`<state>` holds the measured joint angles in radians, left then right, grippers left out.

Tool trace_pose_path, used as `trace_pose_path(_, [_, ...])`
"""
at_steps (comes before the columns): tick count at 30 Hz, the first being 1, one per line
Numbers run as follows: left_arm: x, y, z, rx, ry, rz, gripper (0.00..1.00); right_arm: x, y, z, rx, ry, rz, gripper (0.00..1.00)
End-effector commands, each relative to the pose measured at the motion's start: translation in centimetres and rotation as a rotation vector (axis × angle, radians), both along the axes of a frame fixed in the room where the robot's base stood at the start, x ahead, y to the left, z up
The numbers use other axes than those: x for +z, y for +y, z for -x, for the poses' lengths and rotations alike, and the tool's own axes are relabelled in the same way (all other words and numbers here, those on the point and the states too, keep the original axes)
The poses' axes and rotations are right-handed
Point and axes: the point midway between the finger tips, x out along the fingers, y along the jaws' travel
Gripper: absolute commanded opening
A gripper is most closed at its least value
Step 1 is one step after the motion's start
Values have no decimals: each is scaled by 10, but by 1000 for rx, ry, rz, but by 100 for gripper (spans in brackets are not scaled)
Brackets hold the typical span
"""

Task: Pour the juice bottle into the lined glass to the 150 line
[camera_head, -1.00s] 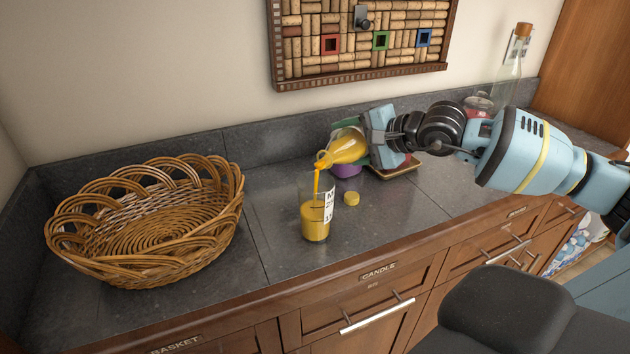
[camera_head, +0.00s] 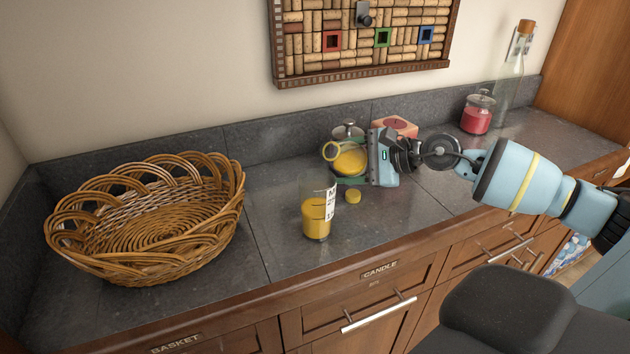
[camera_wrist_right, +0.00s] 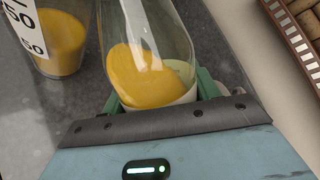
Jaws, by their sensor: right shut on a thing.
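The lined glass (camera_head: 316,217) stands upright on the grey counter and holds orange juice in its lower part. My right gripper (camera_head: 356,168) is shut on the juice bottle (camera_head: 350,161), behind and right of the glass. The bottle is tilted with its open mouth toward the head camera, and juice remains in it (camera_wrist_right: 145,75). No stream shows. My left gripper is not in view.
A yellow cap (camera_head: 353,195) lies right of the glass. A wicker basket (camera_head: 150,220) fills the left counter. A red jar (camera_head: 477,115), a tall corked bottle (camera_head: 512,70) and a pinkish box (camera_head: 394,128) stand at the back. The counter front is clear.

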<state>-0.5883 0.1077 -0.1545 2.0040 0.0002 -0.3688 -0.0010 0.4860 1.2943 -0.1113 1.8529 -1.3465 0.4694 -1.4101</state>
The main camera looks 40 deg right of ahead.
Motion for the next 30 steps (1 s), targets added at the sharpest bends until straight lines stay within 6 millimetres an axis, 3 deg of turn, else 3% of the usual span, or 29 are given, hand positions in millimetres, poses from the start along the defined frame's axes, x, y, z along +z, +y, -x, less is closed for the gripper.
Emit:
trace_pose_path(3, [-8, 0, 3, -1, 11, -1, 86, -11, 10, 2, 0, 35, -132, 24])
trace_pose_path(18, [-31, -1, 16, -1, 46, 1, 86, -3, 21, 5, 1, 184, -734, 24])
trace_pose_path(30, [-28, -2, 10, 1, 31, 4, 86, -1, 24, 6, 1, 227, -903, 24])
